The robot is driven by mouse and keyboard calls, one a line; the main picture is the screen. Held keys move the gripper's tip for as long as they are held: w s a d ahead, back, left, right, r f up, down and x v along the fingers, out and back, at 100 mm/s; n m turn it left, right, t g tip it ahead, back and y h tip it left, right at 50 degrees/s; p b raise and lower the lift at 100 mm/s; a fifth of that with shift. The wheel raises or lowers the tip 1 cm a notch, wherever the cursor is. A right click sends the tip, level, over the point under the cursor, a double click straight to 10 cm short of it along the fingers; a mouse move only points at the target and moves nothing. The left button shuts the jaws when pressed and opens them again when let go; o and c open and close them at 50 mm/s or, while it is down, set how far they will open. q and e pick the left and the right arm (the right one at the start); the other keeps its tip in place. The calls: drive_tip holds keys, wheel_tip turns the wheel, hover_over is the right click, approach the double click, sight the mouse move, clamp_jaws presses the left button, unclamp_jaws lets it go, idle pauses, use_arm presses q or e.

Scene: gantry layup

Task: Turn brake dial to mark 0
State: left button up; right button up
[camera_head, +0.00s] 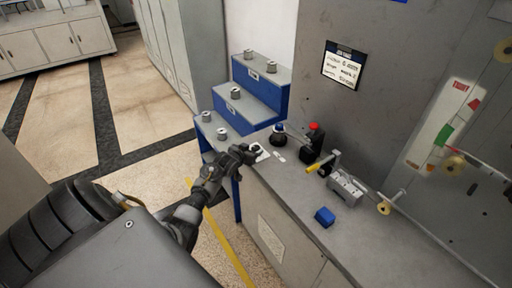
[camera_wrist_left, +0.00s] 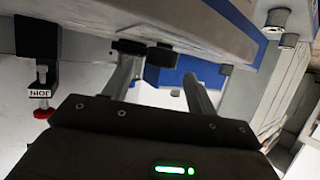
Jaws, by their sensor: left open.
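My left gripper (camera_head: 245,155) is open at the left front edge of the grey bench (camera_head: 315,200), and I see nothing held in it. Its fingers (camera_wrist_left: 160,80) also show apart in the left wrist view. A pale round plate (camera_head: 259,153) lies just right of the gripper, partly hidden by it; I cannot tell whether it is the brake dial. A small white label (camera_head: 279,156) lies beside it. A black round base with a blue top (camera_head: 278,136) stands behind. No mark 0 is readable. My right gripper is not in view.
A black unit with a red knob (camera_head: 314,138) and a grey block (camera_head: 346,187) with a yellow-handled lever (camera_head: 320,164) stand on the bench. A blue box (camera_head: 324,216) sits nearer. A blue stepped rack (camera_head: 270,88) holding several grey spools stands behind left.

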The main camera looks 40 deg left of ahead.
sight(256, 147)
use_arm(q)
drive_tip(key=shift+x, duration=2.2)
